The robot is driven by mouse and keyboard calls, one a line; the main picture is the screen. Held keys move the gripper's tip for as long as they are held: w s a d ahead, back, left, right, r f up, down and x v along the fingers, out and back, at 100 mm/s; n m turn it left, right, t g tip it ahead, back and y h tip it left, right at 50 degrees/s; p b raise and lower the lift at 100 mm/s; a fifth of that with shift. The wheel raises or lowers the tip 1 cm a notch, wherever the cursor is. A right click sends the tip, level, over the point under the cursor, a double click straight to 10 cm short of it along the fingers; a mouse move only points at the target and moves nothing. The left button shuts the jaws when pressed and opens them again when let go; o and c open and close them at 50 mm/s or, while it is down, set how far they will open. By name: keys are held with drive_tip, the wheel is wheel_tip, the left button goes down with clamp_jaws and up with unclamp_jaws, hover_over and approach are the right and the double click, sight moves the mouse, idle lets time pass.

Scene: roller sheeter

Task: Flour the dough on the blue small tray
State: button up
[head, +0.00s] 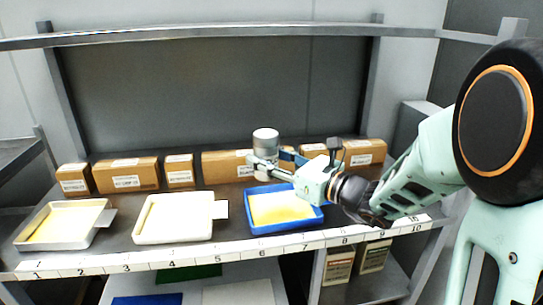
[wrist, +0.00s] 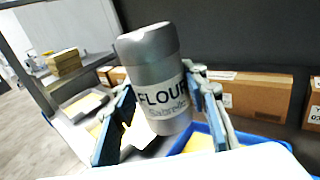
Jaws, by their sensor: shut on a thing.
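My gripper (head: 272,166) is shut on a grey cylindrical shaker (head: 265,143) with a white label. In the wrist view the shaker (wrist: 158,75) reads "FLOUR" and stands close to upright, tilted slightly, between the two fingers (wrist: 165,115). The gripper holds it above the shelf, at the back left of the blue small tray (head: 310,222). The tray holds a flat yellow dough sheet (head: 279,208), part of it hidden behind my gripper and wrist. In the wrist view the blue tray (wrist: 262,138) shows low, behind the right finger. I cannot tell whether flour lies on the dough.
A white tray (head: 140,232) and a metal tray (head: 90,234) with dough stand to the left on the same shelf. Several cardboard boxes (head: 126,174) line the back. A numbered strip (head: 205,251) marks the front edge. A metal rail (head: 210,36) crosses above.

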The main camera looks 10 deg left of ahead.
sight(272, 180)
drive_tip(key=m, duration=0.1)
drive_tip(key=f+m+p, duration=0.1)
drive_tip(key=m, duration=0.1)
drive_tip(key=m+p, duration=0.1)
drive_tip(key=shift+s+a+f+m+t, duration=0.25)
drive_tip(key=shift+a+m+t, duration=0.05)
drive_tip(key=m, duration=0.2)
drive_tip(key=f+m+p, duration=0.1)
drive_tip(key=f+m+t, duration=0.1)
drive_tip(key=m, duration=0.1)
drive_tip(key=shift+s+a+m, duration=0.3)
drive_tip(key=shift+d+m+p, duration=0.1)
drive_tip(key=shift+m+p, duration=0.55)
drive_tip(key=shift+m, duration=0.25)
drive_tip(key=m+p, duration=0.2)
drive_tip(key=m, duration=0.1)
drive_tip(key=f+m+t+p, duration=0.1)
drive_tip(key=shift+w+d, duration=0.3)
drive_tip(key=m+p, duration=0.1)
drive_tip(key=m, duration=0.1)
drive_tip(key=m+p, duration=0.1)
drive_tip(key=m, duration=0.1)
drive_tip(key=shift+w+d+f+t+h+p, duration=0.2)
drive_tip(key=shift+f+t+h+p, duration=0.1)
drive_tip(key=shift+f+t+p, duration=0.1)
drive_tip(key=shift+w+f+m+p, duration=0.1)
drive_tip(key=shift+f+m+p, duration=0.35)
drive_tip(key=shift+m, duration=0.45)
drive_tip(key=shift+d, duration=0.1)
